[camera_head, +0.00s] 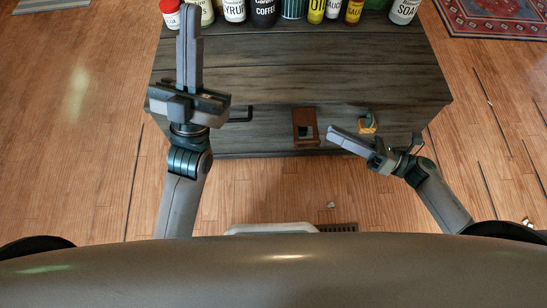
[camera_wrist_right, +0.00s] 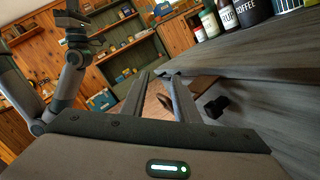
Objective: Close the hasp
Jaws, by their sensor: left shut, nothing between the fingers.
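The brown hasp (camera_head: 305,127) is at the front edge of the dark wooden chest (camera_head: 270,70), near the middle. It has a dark slot, and its plate appears to stick out from the front in the right wrist view (camera_wrist_right: 198,84). My right gripper (camera_head: 331,131) is just right of the hasp, pointing left, with no clear contact. In the right wrist view its two fingers are apart and nothing is between them. My left gripper (camera_head: 189,12) is shut and empty above the left part of the chest lid, pointing at the far side.
Several bottles and jars (camera_head: 263,12) line the back of the lid. A small yellow and teal object (camera_head: 367,122) is at the front edge, beyond my right gripper. The lid's middle is clear.

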